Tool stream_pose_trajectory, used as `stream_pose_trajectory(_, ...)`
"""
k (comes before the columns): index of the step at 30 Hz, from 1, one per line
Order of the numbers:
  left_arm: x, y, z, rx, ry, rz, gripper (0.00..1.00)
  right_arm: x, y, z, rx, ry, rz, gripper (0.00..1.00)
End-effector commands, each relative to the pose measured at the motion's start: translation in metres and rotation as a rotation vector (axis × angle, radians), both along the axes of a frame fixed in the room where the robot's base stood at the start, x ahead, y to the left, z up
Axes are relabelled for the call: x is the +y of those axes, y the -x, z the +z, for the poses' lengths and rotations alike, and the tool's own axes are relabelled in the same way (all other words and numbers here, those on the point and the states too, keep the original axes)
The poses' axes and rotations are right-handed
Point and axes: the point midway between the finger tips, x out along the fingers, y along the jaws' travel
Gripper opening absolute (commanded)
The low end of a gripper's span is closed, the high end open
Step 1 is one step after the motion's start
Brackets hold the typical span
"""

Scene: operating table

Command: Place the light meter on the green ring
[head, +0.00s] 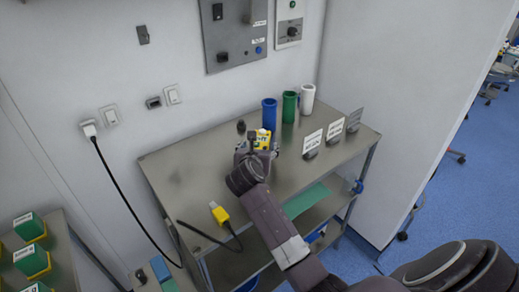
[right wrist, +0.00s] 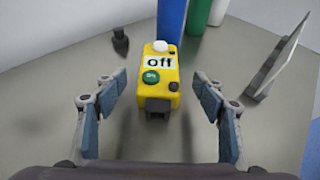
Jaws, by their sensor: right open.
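The light meter appears to be the yellow box (right wrist: 158,72) with a white dome, an "off" label and a green button, upright on the metal table in the right wrist view. It also shows in the head view (head: 263,138), partly hidden by my right gripper. My right gripper (right wrist: 161,82) is open, one finger on each side of the yellow box, with gaps between. In the head view my right gripper (head: 256,150) is over the table near the box. My left gripper is not in view. I cannot make out a green ring.
Blue (head: 269,114), green (head: 289,107) and white (head: 307,99) cylinders stand behind the box. A small dark object (head: 241,126) is to its left. White cards (head: 312,141) stand to the right.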

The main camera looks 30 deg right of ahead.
Motion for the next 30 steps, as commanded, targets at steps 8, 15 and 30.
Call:
stream_pose_trajectory(8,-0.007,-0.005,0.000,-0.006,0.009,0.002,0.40,-0.017,-0.020,-0.010,0.000,-0.002,-0.002,0.64)
stream_pose_trajectory(15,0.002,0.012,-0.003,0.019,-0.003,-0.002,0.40,-0.032,-0.039,-0.020,-0.001,-0.001,0.000,0.64)
stream_pose_trajectory(30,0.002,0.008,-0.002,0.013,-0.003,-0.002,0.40,-0.035,-0.042,-0.022,-0.001,-0.001,0.001,0.45)
